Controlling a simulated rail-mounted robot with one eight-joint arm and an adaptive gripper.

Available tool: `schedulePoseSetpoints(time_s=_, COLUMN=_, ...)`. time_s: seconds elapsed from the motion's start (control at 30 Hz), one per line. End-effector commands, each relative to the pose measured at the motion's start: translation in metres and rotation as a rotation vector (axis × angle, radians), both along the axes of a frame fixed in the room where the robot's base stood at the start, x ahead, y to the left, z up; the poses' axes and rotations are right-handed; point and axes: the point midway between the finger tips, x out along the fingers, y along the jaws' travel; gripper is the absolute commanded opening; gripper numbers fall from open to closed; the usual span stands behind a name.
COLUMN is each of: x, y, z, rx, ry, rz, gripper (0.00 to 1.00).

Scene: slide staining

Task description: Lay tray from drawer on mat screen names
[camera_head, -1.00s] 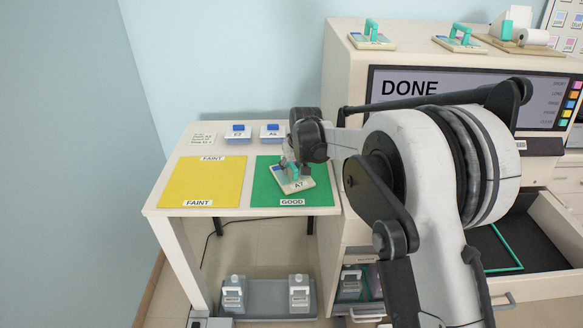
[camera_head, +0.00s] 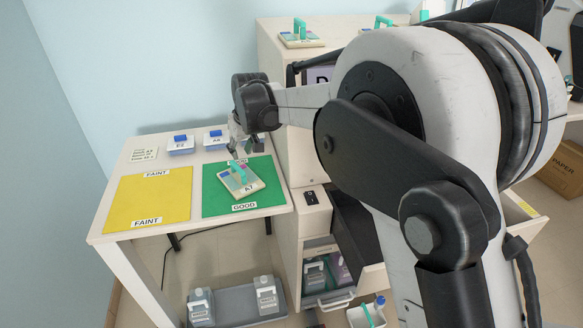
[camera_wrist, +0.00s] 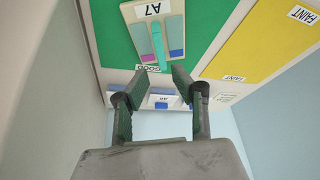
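The tray labelled A7 (camera_head: 256,186), a cream plate with a teal handle and coloured slides, lies slightly turned on the green GOOD mat (camera_head: 215,205). It also shows in the wrist view (camera_wrist: 131,14), with the green mat (camera_wrist: 205,20) around it. My gripper (camera_head: 238,154) is just behind the tray's handle. In the wrist view my gripper (camera_wrist: 158,72) has its fingers spread with nothing between them, and the handle is beyond the tips. The yellow FAINT mat (camera_head: 150,198) is bare. The screen (camera_head: 319,75) is mostly hidden by my arm; only a "D" shows.
Two small white boxes with blue tops (camera_head: 181,146) (camera_head: 216,140) and a note card (camera_head: 143,154) stand at the table's back. Other trays (camera_head: 301,38) sit on the cabinet top. Bottles stand in a grey tray (camera_head: 235,298) below. My arm hides much of the right side.

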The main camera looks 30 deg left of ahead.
Motion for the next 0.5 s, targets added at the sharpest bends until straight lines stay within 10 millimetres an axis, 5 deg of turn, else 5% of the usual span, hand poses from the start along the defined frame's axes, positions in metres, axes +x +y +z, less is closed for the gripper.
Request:
schedulePoseSetpoints(time_s=0.27, x=0.002, y=-0.006, z=0.004, rx=0.001, ry=-0.001, rz=-0.009, gripper=0.25)
schedulePoseSetpoints(time_s=0.37, x=0.01, y=-0.029, z=0.018, rx=0.005, ry=-0.005, rz=-0.04, gripper=0.25)
schedulePoseSetpoints(time_s=0.5, x=0.024, y=-0.087, z=0.05, rx=0.015, ry=-0.015, rz=-0.116, gripper=0.25)
